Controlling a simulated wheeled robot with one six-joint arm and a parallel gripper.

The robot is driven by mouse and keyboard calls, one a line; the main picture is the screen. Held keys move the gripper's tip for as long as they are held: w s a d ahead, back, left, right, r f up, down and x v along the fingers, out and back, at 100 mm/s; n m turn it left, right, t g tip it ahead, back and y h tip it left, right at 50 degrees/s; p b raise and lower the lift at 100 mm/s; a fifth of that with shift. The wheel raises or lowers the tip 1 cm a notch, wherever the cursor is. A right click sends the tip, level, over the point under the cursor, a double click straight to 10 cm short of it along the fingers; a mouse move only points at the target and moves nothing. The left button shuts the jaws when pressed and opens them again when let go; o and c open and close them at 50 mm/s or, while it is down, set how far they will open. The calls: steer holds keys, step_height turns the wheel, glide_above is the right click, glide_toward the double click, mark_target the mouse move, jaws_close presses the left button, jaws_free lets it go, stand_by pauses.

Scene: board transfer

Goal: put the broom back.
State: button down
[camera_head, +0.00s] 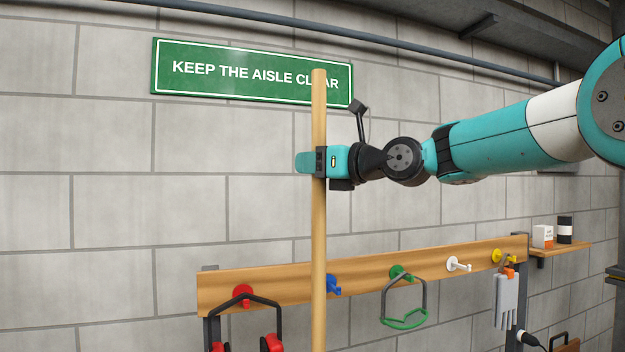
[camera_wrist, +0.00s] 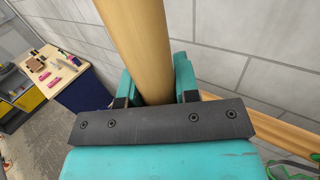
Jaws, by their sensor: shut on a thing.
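The broom's long pale wooden handle (camera_head: 319,230) stands upright in front of the wall. Its lower end runs out of the head view, so the broom's head is hidden. My gripper (camera_head: 313,162) is shut around the handle's upper part, above the peg board. The handle (camera_wrist: 137,40) also shows between the jaws in the wrist view. The wooden peg board (camera_head: 430,262) carries red (camera_head: 243,293), blue (camera_head: 334,285), green (camera_head: 400,272), white (camera_head: 458,265) and yellow (camera_head: 497,256) hooks. The blue and white hooks look bare. The handle passes just left of the blue hook, in front of the board.
Black-and-red earmuffs (camera_head: 272,342) hang at the red hook, a green-and-black item (camera_head: 404,322) at the green, grey gloves (camera_head: 507,300) at the yellow. A small shelf (camera_head: 565,249) holds a box and a can. A workbench (camera_wrist: 62,72) shows in the wrist view.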

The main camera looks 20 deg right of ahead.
steer(key=shift+f, duration=0.25)
steer(key=shift+f, duration=0.1)
steer(key=c, duration=0.8)
jaws_free()
steer(key=shift+c, duration=0.2)
steer(key=b+v, duration=0.3)
steer(key=v, duration=0.9)
steer(key=shift+b, duration=0.3)
